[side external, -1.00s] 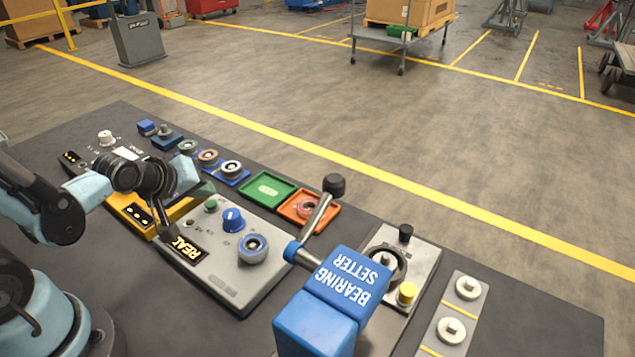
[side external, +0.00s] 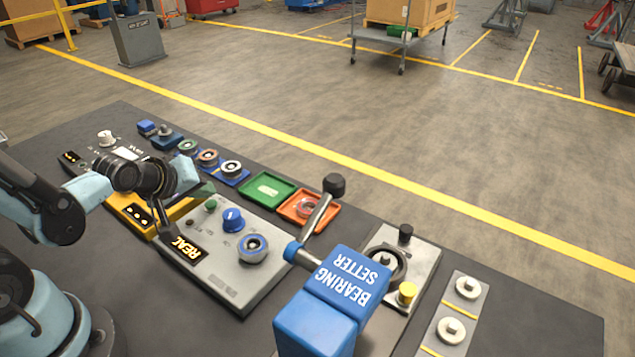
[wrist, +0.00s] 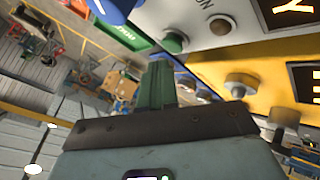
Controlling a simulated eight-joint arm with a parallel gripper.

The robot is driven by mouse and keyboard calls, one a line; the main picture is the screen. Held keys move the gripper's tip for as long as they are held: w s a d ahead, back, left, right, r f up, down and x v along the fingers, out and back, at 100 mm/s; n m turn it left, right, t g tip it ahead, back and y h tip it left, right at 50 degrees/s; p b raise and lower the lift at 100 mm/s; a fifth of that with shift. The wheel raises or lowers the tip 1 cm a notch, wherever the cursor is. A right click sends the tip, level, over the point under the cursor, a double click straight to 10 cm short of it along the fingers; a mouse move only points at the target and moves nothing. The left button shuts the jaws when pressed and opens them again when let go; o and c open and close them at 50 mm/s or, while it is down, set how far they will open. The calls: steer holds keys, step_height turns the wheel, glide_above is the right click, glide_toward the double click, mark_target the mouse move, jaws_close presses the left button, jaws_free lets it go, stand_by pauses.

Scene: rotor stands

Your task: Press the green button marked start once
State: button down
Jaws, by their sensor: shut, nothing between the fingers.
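A small green button (side external: 211,206) sits on the grey panel (side external: 225,285), beside a blue knob (side external: 233,219). In the wrist view a green button (wrist: 175,42) shows just beyond the fingertips, near a dark brown round part (wrist: 221,25). My gripper (side external: 207,190) is shut and empty, with green fingers just above and beside the green button in the side view. Its fingers also show in the wrist view (wrist: 160,68). I cannot tell whether they touch the button. The button's marking is not readable. A lit display (side external: 183,248) shows yellowish letters on the panel.
A yellow unit (side external: 130,212) stands left of the grey panel. A green tray (side external: 266,189) and an orange tray (side external: 309,209) lie behind it. The blue bearing setter (side external: 340,283) and its lever stand to the right. Bearings sit along the back.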

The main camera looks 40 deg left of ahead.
mark_target(207, 206)
steer(key=shift+f, duration=0.1)
steer(key=shift+f, duration=0.3)
steer(key=shift+r, duration=0.1)
stand_by(0.3)
steer(key=shift+r, duration=0.35)
steer(key=shift+r, duration=0.15)
steer(key=shift+r, duration=2.35)
